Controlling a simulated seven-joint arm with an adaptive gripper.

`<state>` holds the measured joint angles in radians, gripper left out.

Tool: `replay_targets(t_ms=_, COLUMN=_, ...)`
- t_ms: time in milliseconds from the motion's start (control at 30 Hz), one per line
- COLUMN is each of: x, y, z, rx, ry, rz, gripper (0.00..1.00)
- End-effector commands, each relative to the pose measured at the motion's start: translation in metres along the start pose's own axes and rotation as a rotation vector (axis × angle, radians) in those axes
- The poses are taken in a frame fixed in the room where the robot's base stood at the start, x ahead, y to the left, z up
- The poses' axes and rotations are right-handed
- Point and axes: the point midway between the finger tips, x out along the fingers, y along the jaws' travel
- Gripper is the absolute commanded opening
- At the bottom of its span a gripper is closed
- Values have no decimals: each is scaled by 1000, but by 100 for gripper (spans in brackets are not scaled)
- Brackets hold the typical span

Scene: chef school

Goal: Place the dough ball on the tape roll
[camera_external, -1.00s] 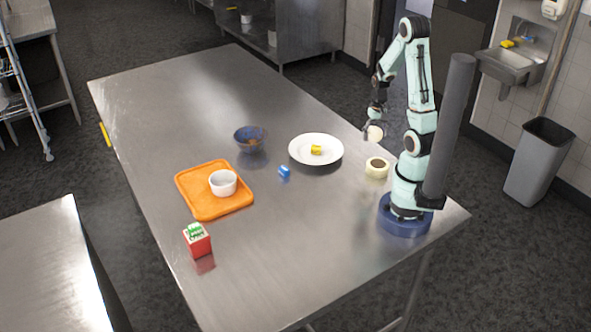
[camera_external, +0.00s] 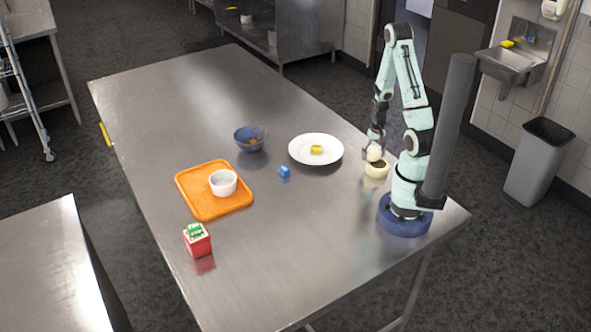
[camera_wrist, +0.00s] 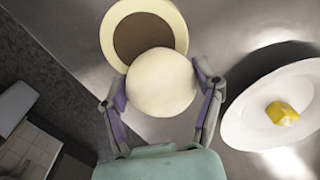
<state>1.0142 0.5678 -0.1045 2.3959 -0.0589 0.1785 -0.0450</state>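The dough ball (camera_wrist: 161,84) is a pale cream sphere. It sits between the two fingers of my gripper (camera_wrist: 161,90), which touch it on both sides in the wrist view. In the external view my gripper (camera_external: 374,150) holds the dough ball (camera_external: 374,153) just above the tape roll (camera_external: 377,170). The tape roll (camera_wrist: 114,35) is a cream ring with a brown centre in the wrist view. The ball overlaps its near edge there, and I cannot tell whether they touch. The lower part of the ball is hidden.
A white plate (camera_external: 301,158) with a yellow piece (camera_external: 316,150) stands left of the tape roll. The front table area is clear.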

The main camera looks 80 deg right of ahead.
Motion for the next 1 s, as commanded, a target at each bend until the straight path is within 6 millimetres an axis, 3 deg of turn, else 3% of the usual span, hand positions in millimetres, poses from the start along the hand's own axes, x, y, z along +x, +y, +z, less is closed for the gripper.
replay_targets(t_ms=33, x=0, y=0, z=0, rx=0, ry=0, rz=0, gripper=83)
replay_targets(t_ms=67, x=0, y=0, z=0, rx=0, ry=0, rz=0, gripper=90)
replay_targets(t_ms=400, x=-1, y=0, z=0, rx=0, ry=0, rz=0, gripper=90)
replay_targets(t_ms=533, x=-11, y=0, z=-1, rx=0, ry=4, rz=1, gripper=90)
replay_targets(t_ms=1000, x=-106, y=0, z=-1, rx=-1, ry=6, rz=0, gripper=90)
